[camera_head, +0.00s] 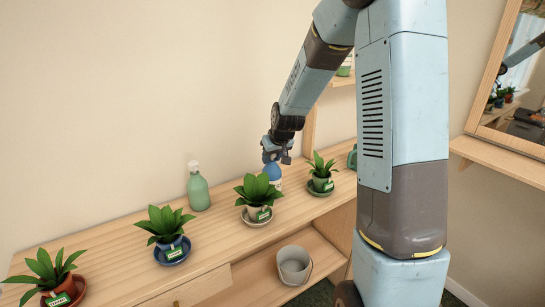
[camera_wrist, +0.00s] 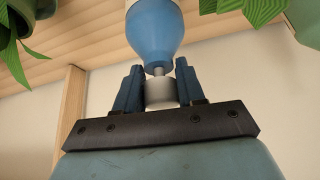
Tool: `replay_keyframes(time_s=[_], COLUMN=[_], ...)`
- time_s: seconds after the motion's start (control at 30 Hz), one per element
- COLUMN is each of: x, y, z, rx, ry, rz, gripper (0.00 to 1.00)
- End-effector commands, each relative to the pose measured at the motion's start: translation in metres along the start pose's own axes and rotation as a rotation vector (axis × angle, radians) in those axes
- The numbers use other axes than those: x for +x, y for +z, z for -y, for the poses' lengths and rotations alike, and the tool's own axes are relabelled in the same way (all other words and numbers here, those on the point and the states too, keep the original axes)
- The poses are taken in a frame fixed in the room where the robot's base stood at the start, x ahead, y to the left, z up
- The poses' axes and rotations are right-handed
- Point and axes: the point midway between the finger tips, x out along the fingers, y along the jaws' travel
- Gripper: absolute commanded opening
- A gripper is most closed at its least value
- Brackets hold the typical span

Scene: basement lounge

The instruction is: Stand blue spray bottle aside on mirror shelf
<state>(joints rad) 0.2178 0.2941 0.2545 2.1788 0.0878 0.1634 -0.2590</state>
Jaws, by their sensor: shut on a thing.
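The blue spray bottle (camera_head: 272,171) is upright over the long wooden cabinet top, behind a potted plant that hides part of it. My gripper (camera_head: 277,153) is above it, shut on its top. In the wrist view the blue spray bottle (camera_wrist: 156,38) appears upside down, and both fingers of my gripper (camera_wrist: 160,88) close on its pale grey-white cap. I cannot tell whether its base touches the cabinet. The mirror shelf (camera_head: 500,160) is a wooden ledge under the framed mirror (camera_head: 515,85) on the right wall; its visible part is bare.
Several potted plants on saucers line the cabinet top (camera_head: 110,245), close in front of and beside the bottle. A green bottle (camera_head: 198,188) stands to the left. A grey bucket (camera_head: 294,264) sits on the lower shelf. My arm hides part of the right side.

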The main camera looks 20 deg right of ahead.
Motion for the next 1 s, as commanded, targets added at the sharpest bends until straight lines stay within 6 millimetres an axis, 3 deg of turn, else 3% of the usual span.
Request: replay_keyframes(time_s=[0.3, 0.67, 1.0], x=[0.0, -0.007, -0.055], y=[0.001, -0.001, -0.001], z=[0.0, -0.001, -0.002], rx=[0.001, 0.002, 0.002], ry=[0.0, 0.001, 0.003], rz=[0.001, -0.001, -0.003], gripper=[0.65, 0.65, 0.65])
